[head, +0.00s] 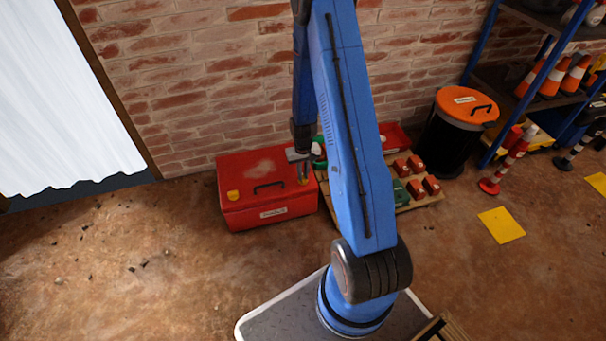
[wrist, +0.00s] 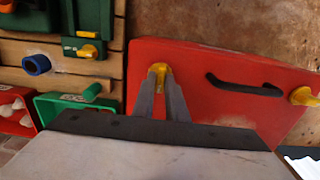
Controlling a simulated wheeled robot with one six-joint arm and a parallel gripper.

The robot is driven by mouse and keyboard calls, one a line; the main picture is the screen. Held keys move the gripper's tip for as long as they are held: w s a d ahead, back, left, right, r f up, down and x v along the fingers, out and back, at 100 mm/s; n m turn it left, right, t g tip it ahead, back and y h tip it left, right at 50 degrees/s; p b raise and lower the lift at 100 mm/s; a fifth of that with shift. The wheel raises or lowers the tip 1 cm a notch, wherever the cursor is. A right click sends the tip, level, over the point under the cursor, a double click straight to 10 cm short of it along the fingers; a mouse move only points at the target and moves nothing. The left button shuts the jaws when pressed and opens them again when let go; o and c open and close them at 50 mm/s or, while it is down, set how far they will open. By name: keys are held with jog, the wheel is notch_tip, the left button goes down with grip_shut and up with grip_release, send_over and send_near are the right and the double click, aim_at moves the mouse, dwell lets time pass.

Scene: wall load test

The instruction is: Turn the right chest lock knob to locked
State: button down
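The red chest (head: 262,165) stands on the floor against the brick wall; it also shows in the wrist view (wrist: 225,105). The yellow right knob (wrist: 160,68) shows at the fingertips of my gripper (wrist: 160,78). The fingers point at the knob with their tips on either side of it. Whether they press on it cannot be told. In the head view my gripper (head: 303,180) is small, at the chest's right end.
A wooden pallet (wrist: 60,72) with green and red items lies close beside the chest. A black bin with an orange lid (head: 466,105) and a blue shelf (head: 492,80) with cones stand farther right. The floor left of the chest is mostly clear.

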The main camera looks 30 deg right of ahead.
jog(key=shift+n, duration=0.3)
jog(key=n, duration=1.3)
jog(key=shift+n, duration=2.1)
jog(key=c, duration=1.8)
grip_release()
jog(key=shift+o, duration=0.2)
